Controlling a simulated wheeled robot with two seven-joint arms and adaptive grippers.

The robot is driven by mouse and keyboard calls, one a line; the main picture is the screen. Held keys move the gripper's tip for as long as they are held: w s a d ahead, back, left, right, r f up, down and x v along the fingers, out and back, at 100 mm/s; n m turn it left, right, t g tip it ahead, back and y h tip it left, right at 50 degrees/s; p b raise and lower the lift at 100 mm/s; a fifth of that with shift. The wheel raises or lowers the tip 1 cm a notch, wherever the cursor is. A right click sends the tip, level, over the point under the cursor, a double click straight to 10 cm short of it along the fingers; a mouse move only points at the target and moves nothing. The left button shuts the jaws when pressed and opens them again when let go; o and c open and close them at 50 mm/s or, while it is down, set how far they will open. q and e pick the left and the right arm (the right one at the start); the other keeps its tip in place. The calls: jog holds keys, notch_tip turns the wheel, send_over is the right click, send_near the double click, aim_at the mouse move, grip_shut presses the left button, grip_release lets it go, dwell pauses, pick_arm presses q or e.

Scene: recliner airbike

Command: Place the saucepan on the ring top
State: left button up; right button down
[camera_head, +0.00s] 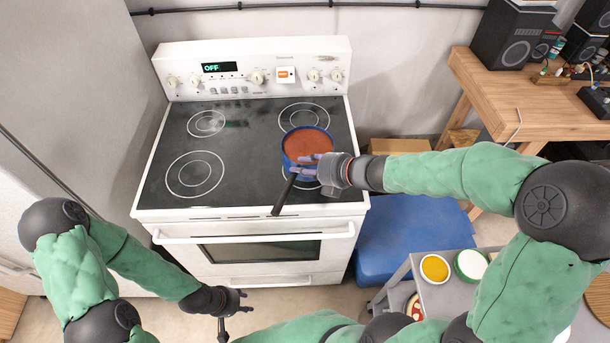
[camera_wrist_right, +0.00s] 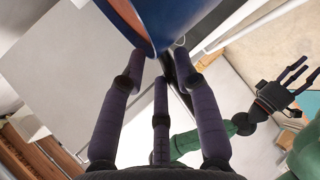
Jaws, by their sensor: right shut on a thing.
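The blue saucepan (camera_head: 284,151) holds a red-brown filling and is over the right part of the black ring top (camera_head: 245,160). Its dark handle (camera_head: 284,196) points toward the front edge of the stove. My right gripper (camera_head: 302,168) is shut on the handle close to the pan. In the right wrist view the blue pan wall (camera_wrist_right: 190,22) is just beyond the fingers. The pan covers most of the front right ring, and I cannot tell whether its base touches the glass. My left gripper (camera_head: 243,302) is open and empty, low in front of the oven.
The rear left ring (camera_head: 206,123) and front left ring (camera_head: 195,175) are clear. A control panel (camera_head: 252,68) stands behind. A blue box (camera_head: 410,235), a grey cart (camera_head: 440,295) with bowls, and a wooden desk (camera_head: 530,90) are to the right.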

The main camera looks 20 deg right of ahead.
aim_at(305, 167)
jog(key=w+f+b, duration=0.1)
jog(key=w+f, duration=0.1)
jog(key=w+d+f, duration=0.1)
jog(key=w+f, duration=0.1)
jog(key=f, duration=0.1)
jog(key=shift+d+b, duration=0.2)
jog(key=shift+b, duration=0.15)
jog(key=shift+w+d+f+b, duration=0.15)
jog(key=shift+f+b, duration=0.25)
jog(key=shift+f, duration=0.5)
jog(key=shift+w+a+f+b, duration=0.15)
jog(key=shift+f+b, duration=0.25)
jog(key=shift+f, duration=0.45)
jog(key=shift+d+f, duration=0.1)
jog(key=shift+f, duration=0.1)
jog(key=c, duration=1)
grip_release()
jog(key=shift+s, duration=0.15)
jog(key=shift+o, duration=0.4)
jog(key=shift+r, duration=0.1)
jog(key=shift+s+d+r, duration=0.2)
jog(key=shift+r, duration=0.05)
jog(key=p+v, duration=0.3)
jog(key=v, duration=0.8)
jog(key=shift+s+p, duration=0.2)
jog(key=shift+p, duration=0.2)
